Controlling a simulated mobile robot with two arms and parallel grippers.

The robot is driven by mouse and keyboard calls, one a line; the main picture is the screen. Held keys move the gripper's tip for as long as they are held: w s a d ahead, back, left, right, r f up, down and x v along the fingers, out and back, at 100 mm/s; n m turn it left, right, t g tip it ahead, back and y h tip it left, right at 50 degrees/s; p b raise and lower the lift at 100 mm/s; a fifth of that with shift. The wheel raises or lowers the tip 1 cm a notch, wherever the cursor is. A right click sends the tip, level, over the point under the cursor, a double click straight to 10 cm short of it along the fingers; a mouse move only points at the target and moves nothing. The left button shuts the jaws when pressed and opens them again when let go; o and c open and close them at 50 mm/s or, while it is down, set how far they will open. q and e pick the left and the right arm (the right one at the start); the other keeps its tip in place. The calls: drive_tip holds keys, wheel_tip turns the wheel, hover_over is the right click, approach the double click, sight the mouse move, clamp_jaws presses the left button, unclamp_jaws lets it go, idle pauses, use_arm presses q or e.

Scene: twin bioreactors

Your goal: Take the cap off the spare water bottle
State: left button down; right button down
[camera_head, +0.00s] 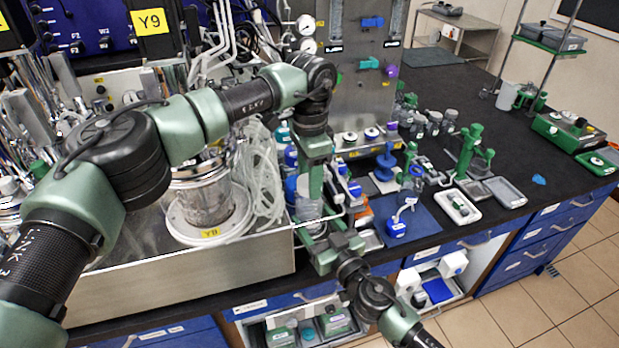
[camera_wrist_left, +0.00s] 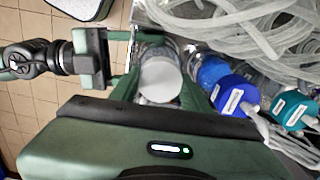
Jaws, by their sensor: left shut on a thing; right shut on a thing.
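The spare water bottle (camera_head: 308,211) stands upright at the counter's front edge, beside the steel tray; it looks pale and clear and is partly hidden by my grippers. In the left wrist view its round white cap (camera_wrist_left: 160,80) sits between the green fingers. My left gripper (camera_head: 312,183) points straight down from above and is shut on the cap. My right gripper (camera_head: 320,236) comes from the front, lower down, and is shut on the bottle's body. It also shows in the left wrist view (camera_wrist_left: 118,78). I cannot tell whether the cap is still threaded on the bottle.
Bottles with blue (camera_wrist_left: 234,95) and teal (camera_wrist_left: 293,111) caps stand close beside the bottle. The steel tray (camera_head: 190,289) with a vessel and clear tubing (camera_head: 258,175) is to the left. A blue mat (camera_head: 420,222) with small items lies to the right.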

drive_tip(key=shift+f, duration=0.25)
use_arm(q)
drive_tip(key=c, duration=0.7)
unclamp_jaws()
